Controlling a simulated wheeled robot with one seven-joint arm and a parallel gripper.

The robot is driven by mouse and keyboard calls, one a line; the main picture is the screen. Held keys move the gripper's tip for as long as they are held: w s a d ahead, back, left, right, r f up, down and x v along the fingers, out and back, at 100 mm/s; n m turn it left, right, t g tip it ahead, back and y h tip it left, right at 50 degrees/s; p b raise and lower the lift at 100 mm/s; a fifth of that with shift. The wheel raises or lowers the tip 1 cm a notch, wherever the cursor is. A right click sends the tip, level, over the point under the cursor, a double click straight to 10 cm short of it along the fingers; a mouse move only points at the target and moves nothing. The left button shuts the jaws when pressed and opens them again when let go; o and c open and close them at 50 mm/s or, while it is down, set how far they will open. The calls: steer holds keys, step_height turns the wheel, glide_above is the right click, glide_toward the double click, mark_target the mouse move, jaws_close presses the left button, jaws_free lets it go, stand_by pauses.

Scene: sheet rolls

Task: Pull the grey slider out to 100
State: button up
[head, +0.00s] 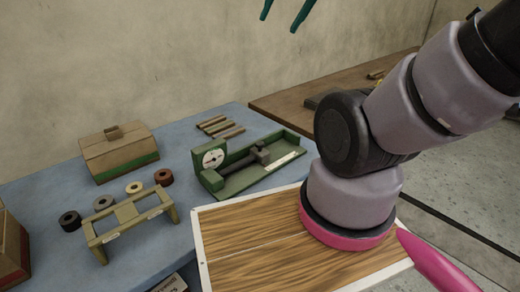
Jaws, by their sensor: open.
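The grey slider (262,155) is a dark block on a bar in the green tray-like fixture (240,187), in the middle of the head view. A white dial (213,158) stands at the fixture's left end. A pale scale strip (285,162) lies along its right part; its numbers are too small to read. My gripper (280,24) shows only as two teal fingers at the top edge. They are apart with nothing between them, high above the fixture and not touching it. The rest of the gripper is out of frame.
On the blue table (160,243) are a brown box (119,152), an olive stand (130,220), several rolls (163,177) and several short bars (216,126). My arm fills the right side. A wood-topped board (250,262) is in front; a brown bench (335,85) is behind.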

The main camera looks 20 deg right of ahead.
stand_by(0.3)
steer(key=g+h, duration=0.2)
steer(key=g, duration=0.5)
glide_above(260, 143)
step_height(260, 143, down, 31)
step_height(260, 143, down, 11)
steer(key=shift+r, duration=0.1)
jaws_close()
stand_by(0.3)
